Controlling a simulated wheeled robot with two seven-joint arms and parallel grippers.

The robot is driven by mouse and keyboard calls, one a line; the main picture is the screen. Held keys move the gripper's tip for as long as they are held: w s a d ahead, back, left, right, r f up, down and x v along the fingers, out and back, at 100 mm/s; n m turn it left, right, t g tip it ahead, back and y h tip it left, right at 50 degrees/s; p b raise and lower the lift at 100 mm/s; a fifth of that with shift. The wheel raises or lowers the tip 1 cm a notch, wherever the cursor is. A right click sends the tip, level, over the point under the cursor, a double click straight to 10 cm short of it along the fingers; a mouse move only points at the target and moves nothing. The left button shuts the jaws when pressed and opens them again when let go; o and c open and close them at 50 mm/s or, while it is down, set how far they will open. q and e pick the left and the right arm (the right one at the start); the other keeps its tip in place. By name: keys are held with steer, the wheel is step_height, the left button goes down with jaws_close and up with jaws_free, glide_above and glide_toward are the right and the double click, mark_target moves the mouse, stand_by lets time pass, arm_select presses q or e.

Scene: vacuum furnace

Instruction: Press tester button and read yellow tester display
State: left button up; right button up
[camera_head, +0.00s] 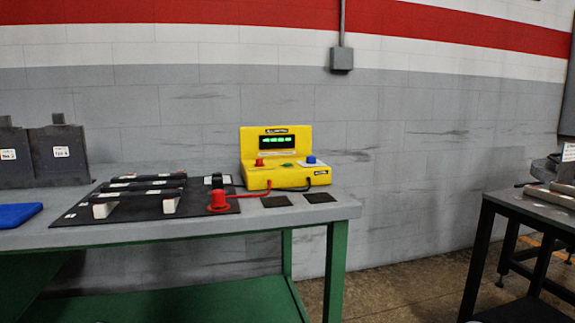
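The yellow tester (284,178) stands at the right end of the table, against the grey wall. Its dark display (279,142) is lit with green characters, too small to read. A small green part (287,164) sits on its front panel between a red terminal (259,162) and a blue knob (311,159). I cannot tell which of these is the tester button. A red lead and a black lead come out of the tester. The red lead runs to a red probe (218,201) standing on the black mat. Neither gripper is in view.
The grey table (150,232) on green legs also carries a black mat (80,214) with several dark bars, two dark boxes marked with labels (58,154) and a blue pad (16,214). Open floor (395,285) separates it from another table (520,204) at right.

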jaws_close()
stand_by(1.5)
